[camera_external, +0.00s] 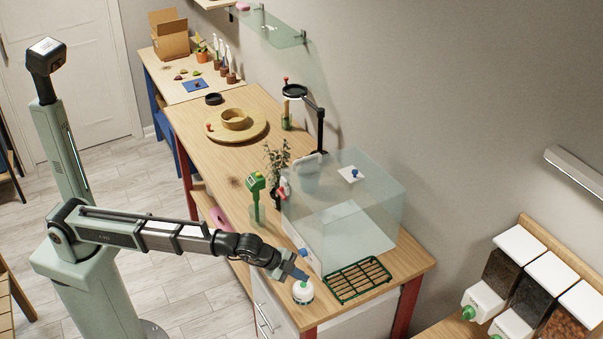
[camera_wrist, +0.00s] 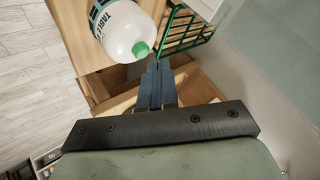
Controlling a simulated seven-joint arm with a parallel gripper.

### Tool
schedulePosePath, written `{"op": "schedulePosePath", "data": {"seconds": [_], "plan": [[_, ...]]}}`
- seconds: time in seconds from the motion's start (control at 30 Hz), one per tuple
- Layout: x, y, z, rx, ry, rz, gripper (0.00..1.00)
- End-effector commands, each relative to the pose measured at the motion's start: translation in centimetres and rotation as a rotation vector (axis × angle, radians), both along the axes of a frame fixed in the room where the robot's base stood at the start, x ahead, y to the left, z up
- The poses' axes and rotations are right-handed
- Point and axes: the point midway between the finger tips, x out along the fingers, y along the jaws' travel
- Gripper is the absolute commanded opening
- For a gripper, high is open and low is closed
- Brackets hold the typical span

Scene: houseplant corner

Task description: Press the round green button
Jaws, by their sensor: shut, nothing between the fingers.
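A rounded white container (camera_external: 303,292) with a dark label band stands near the front edge of the wooden counter. In the wrist view the white container (camera_wrist: 122,28) carries printed letters, partly cut off, and a small round green button (camera_wrist: 141,50) on its top. My gripper (camera_external: 303,277) is over the container in the external view, its blue fingers closed together and empty. In the wrist view my gripper (camera_wrist: 158,66) has its fingertips just below and right of the green button. I cannot tell whether they touch it.
A green wire rack (camera_external: 358,279) lies right of the container, in front of a clear glass box (camera_external: 350,215). A green device on a post (camera_external: 256,186) stands behind my forearm. Dispensers with green knobs (camera_external: 484,301) stand at the right.

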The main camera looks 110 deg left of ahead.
Motion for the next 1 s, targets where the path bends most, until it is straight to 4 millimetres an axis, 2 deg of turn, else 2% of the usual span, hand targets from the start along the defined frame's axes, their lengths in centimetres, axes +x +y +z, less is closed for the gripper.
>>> {"op": "schedulePosePath", "data": {"seconds": [1.0], "plan": [[0.00,-0.02,-0.96,0.000,0.000,0.000,0.00]]}}
